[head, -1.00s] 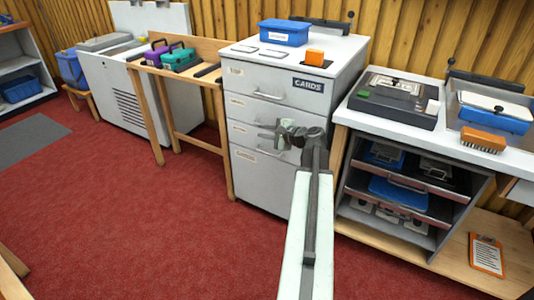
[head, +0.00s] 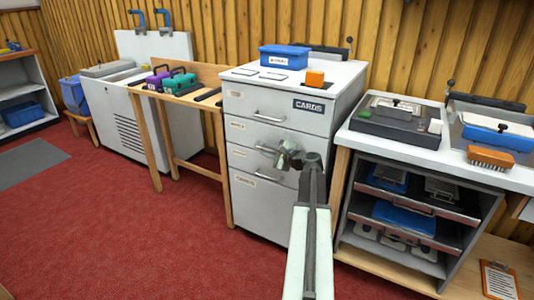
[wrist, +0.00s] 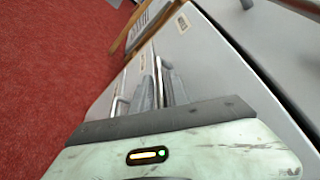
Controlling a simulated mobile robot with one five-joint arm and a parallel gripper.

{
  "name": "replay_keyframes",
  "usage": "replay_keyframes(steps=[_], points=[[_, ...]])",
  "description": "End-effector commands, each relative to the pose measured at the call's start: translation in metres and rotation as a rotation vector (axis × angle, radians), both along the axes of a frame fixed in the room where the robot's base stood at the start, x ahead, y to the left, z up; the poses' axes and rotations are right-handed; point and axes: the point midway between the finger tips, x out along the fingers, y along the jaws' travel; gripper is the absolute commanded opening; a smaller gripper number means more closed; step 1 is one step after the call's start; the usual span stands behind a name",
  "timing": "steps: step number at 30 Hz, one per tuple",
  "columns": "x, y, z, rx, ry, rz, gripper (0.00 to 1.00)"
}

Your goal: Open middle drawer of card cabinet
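The card cabinet (head: 262,205), grey-white with a "CARDS" plate, stands in the centre of the head view. Its top drawer handle (head: 270,117) is in plain view, and the drawers look flush. The middle drawer handle (head: 263,150) runs toward my gripper (head: 287,154), which hides its right part. In the wrist view, my gripper's two grey fingers (wrist: 160,90) point at the pale drawer fronts, with a narrow gap and a thin metal bar between them. Whether they press on that bar cannot be told. A lower handle (wrist: 118,105) shows left of the fingers.
A blue box (head: 298,57) and an orange block (head: 315,77) sit on the cabinet. A wooden stand (head: 155,155) is close on the left. A bench with open shelves (head: 410,215) is close on the right. Red carpet (head: 110,220) is clear in front.

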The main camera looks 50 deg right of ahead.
Motion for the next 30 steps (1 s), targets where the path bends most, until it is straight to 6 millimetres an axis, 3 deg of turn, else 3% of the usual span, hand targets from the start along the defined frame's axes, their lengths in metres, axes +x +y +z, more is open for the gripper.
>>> replay_keyframes(steps=[4,6,7,30], points=[[-0.0005,0.0003,0.0004,0.000,0.000,0.000,0.20],[-0.0005,0.0003,0.0004,0.000,0.000,0.000,0.03],[-0.0006,0.0004,0.0004,0.000,0.000,0.000,0.00],[-0.0009,0.0006,0.0002,-0.001,0.001,0.001,0.00]])
